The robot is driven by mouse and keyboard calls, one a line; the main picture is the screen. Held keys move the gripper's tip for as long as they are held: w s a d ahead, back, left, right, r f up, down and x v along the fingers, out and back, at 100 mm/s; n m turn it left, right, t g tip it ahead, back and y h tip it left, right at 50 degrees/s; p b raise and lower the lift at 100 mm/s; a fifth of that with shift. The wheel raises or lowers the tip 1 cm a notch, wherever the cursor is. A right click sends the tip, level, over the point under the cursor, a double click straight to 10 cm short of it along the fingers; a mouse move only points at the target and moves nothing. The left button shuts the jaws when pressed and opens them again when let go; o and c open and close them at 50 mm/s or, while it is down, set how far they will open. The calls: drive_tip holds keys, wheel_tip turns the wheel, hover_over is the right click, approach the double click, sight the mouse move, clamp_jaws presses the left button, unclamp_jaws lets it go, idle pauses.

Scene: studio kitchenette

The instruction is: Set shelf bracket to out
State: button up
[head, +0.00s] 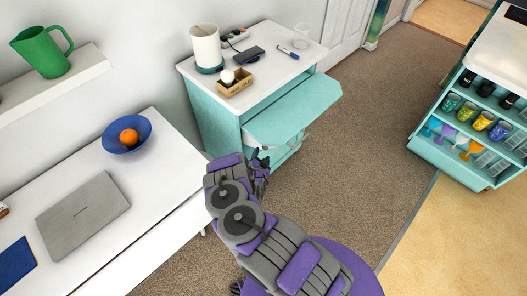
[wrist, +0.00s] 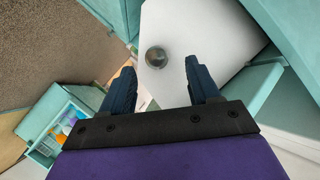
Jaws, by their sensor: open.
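A teal cabinet (head: 217,118) with a white top stands at the back. A teal leaf (head: 300,108) juts from its front side, tilted in the picture. A pale panel (head: 262,131) shows below the leaf's near end. I cannot clearly tell the shelf bracket apart; something small and grey shows under the leaf near its right side. My gripper (head: 259,165) is in front of the cabinet, just below the leaf. In the wrist view my gripper (wrist: 160,66) is open and empty. A pale panel (wrist: 205,35) with a round glassy knob-like thing (wrist: 156,57) lies beyond the fingertips.
A white desk (head: 165,165) with a blue bowl (head: 113,139) and a laptop (head: 83,214) is left of my arm. The cabinet top holds a canister (head: 206,46) and small items. Carpet (head: 345,145) is clear to the right, before a teal shelf unit (head: 447,152).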

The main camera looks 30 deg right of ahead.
sight(265, 149)
drive_tip(key=x, duration=0.3)
drive_tip(key=d+b+x, duration=0.1)
drive_tip(key=x, duration=0.1)
drive_tip(key=shift+s+d+f, duration=0.1)
drive_tip(key=shift+d+f, duration=0.05)
drive_tip(key=shift+d, duration=0.1)
drive_tip(key=shift+a, duration=0.6)
drive_tip(key=shift+d, duration=0.5)
drive_tip(key=c, duration=0.5)
drive_tip(key=shift+a, duration=0.3)
clamp_jaws()
